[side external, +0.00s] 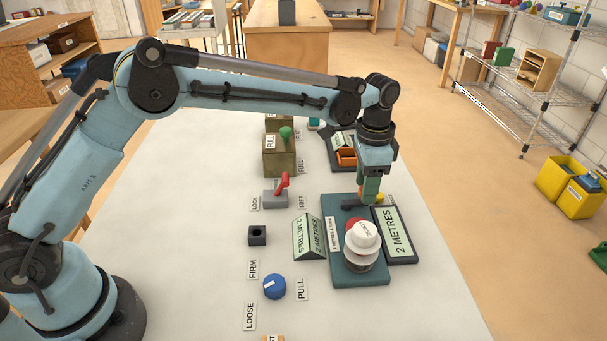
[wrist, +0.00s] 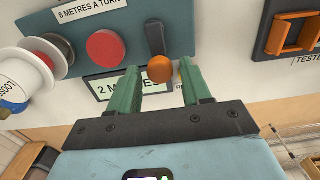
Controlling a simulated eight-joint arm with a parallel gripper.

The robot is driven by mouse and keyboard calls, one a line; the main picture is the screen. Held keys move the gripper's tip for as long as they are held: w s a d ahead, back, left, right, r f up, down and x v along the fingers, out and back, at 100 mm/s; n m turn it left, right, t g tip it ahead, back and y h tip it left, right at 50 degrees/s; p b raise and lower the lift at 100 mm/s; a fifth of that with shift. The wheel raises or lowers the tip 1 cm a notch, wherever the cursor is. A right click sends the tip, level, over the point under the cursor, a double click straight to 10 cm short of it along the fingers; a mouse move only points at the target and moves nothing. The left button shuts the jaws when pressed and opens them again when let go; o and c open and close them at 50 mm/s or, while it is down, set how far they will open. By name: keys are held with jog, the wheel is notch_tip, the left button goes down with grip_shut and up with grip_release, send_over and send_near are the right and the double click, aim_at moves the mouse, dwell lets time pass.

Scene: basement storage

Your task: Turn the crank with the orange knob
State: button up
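The orange knob (wrist: 160,69) sits on the end of a dark crank arm (wrist: 155,38) on a teal winder base (wrist: 100,14). In the side external view the knob (side external: 379,197) shows only as a small patch beside my gripper (side external: 370,192). In the wrist view my gripper (wrist: 160,72) is open. Its two green fingers lie on either side of the knob, with a visible gap on each side. A white spool (side external: 362,238) and a red disc (wrist: 105,48) are on the same base. The spool partly hides the base in the side external view.
A dark-framed "2 METRES" sign (side external: 398,234) stands close to the right of the base, and a tent-shaped sign (side external: 309,237) to its left. A red lever (side external: 282,184), blue dial (side external: 274,286) and tester box (side external: 346,157) are nearby. White table surface is clear at lower right.

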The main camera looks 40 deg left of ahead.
jog(key=shift+o, duration=0.4)
notch_tip(320, 180, up, 12)
dwell(0.5)
